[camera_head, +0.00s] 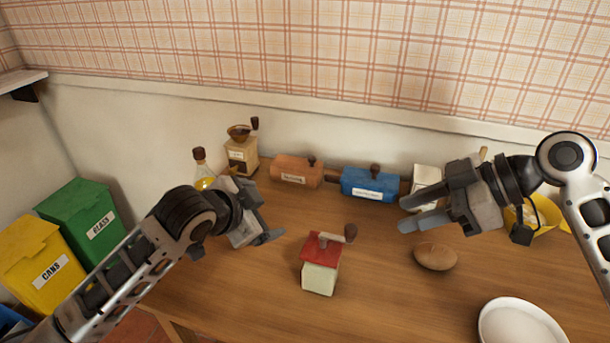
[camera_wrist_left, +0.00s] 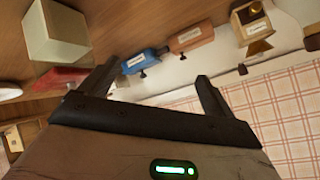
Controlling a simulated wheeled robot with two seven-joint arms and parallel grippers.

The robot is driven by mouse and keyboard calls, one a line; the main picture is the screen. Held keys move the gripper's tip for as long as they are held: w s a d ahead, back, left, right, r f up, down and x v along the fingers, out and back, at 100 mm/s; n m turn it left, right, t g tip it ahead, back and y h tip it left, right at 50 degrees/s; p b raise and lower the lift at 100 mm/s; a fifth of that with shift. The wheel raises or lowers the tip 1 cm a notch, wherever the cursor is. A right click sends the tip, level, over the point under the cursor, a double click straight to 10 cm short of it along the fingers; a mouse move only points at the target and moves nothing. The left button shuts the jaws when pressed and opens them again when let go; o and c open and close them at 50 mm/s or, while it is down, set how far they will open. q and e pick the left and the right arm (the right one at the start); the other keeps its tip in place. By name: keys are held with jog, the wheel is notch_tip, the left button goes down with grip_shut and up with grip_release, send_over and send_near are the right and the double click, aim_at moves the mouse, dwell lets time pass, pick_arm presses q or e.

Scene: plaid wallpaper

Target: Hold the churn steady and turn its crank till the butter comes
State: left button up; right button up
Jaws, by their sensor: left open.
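The churn (camera_head: 320,277) is a small cream box with a red top. It stands upright on the wooden table, and its crank (camera_head: 337,238) ends in a dark brown knob. In the left wrist view the cream body (camera_wrist_left: 55,32) and red top show at the upper left. My left gripper (camera_head: 265,220) is open and empty, above the table to the left of the churn. Its two fingers stand wide apart in the left wrist view (camera_wrist_left: 158,75). My right gripper (camera_head: 404,215) is to the right of the churn, its fingers apart with nothing visible between them. Neither gripper touches the churn.
A brown oval object (camera_head: 435,257) lies right of the churn, and a white plate (camera_head: 520,326) is at the front right. A grinder (camera_head: 241,154), a bottle (camera_head: 203,172), a brown box (camera_head: 297,170) and a blue box (camera_head: 369,184) line the wall. The table before the churn is clear.

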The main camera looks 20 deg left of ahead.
aim_at(308, 243)
pick_arm(q)
jog(key=d+r+h, duration=0.1)
jog(key=d, duration=0.2)
jog(key=d+r+m+h, duration=0.1)
jog(key=d+r, duration=0.1)
jog(key=d, duration=0.1)
jog(key=d+r+m+g+h, duration=0.1)
jog(key=d, duration=0.2)
jog(key=shift+s+d+r+h, duration=0.3)
jog(key=shift+r, duration=0.1)
jog(key=d+m+g, duration=0.2)
jog(key=d+g, duration=0.1)
jog(key=shift+w+d+f+m, duration=0.15)
jog(key=shift+d+m, duration=0.15)
jog(key=shift+m, duration=0.1)
jog(key=shift+d+m+g, duration=0.3)
jog(key=shift+m+g, duration=0.2)
jog(key=shift+g, duration=0.2)
jog(key=shift+d+r+m+g+y, duration=0.1)
jog(key=shift+r+m+g+y, duration=0.25)
jog(key=shift+m+g+y, duration=0.2)
jog(key=s+a+r+m+g+y, duration=0.1)
jog(key=a+r+m+g+y, duration=0.1)
jog(key=a+r+g+y, duration=0.25)
jog(key=shift+t, duration=0.3)
jog(key=f, duration=1.5)
jog(key=shift+d, duration=0.2)
jog(key=c, duration=1.3)
